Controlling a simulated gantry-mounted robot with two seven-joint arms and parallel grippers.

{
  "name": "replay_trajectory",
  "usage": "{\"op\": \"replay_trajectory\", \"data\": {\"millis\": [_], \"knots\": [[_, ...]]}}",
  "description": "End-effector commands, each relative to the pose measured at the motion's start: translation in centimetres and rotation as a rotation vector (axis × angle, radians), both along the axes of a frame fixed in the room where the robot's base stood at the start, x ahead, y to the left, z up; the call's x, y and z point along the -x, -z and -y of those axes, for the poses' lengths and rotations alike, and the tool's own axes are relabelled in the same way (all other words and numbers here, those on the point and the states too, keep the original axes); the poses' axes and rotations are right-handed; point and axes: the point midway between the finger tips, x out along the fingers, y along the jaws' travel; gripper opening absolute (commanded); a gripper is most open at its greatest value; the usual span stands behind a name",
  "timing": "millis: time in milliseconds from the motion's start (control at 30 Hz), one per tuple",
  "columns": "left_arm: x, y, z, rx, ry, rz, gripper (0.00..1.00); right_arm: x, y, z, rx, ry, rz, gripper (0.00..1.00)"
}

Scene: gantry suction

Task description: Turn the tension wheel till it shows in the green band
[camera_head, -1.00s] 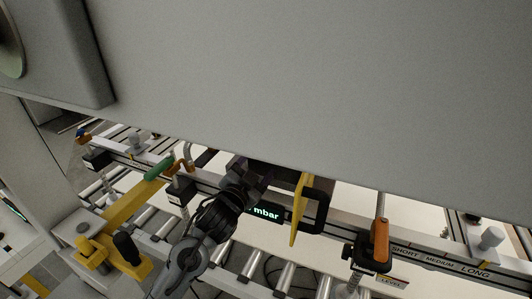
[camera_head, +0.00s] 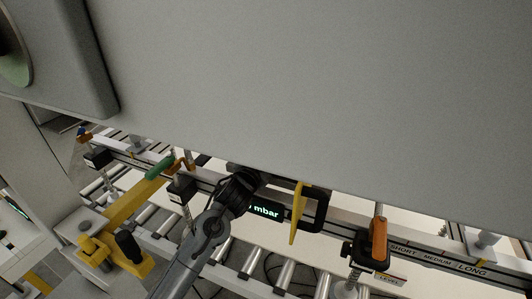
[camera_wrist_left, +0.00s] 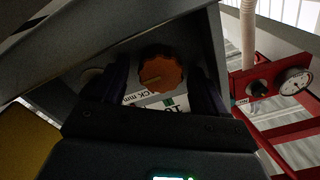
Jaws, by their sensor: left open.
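An orange ridged wheel (camera_wrist_left: 161,70) sits in a dark recess in the left wrist view. A white label (camera_wrist_left: 158,100) with a small green patch is just below it, partly cut off by my gripper. My left gripper (camera_wrist_left: 161,84) is open, with its dark fingers on either side of the wheel; I cannot tell whether they touch it. In the head view my left gripper (camera_head: 240,184) reaches to the rail beside the "mbar" display, and its tips and the wheel are hidden there. My right gripper is not in view.
A large grey surface (camera_head: 300,90) overhangs the rail. A yellow handle (camera_head: 298,212), an orange-handled clamp (camera_head: 379,240) and a yellow bracket (camera_head: 125,205) stand along it. A red frame with a dial gauge (camera_wrist_left: 295,81) is right of the recess.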

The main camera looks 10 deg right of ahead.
Motion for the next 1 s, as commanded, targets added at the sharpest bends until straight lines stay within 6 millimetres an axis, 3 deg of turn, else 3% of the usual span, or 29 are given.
{"op": "replay_trajectory", "data": {"millis": [33, 400, 767, 1000], "knots": [[0.0, 0.0, 0.0, 0.0, 0.0, 0.0, 0.71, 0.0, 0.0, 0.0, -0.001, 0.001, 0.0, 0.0], [0.0, 0.0, 0.0, 0.0, 0.0, 0.0, 0.17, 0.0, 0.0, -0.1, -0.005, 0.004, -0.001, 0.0], [0.0, 0.1, 0.0, -0.057, 0.0, 0.037, 0.17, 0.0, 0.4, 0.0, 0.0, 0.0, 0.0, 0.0], [0.0, 0.2, 0.0, -0.194, 0.0, 0.127, 0.17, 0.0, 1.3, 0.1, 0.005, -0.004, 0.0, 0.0]]}}
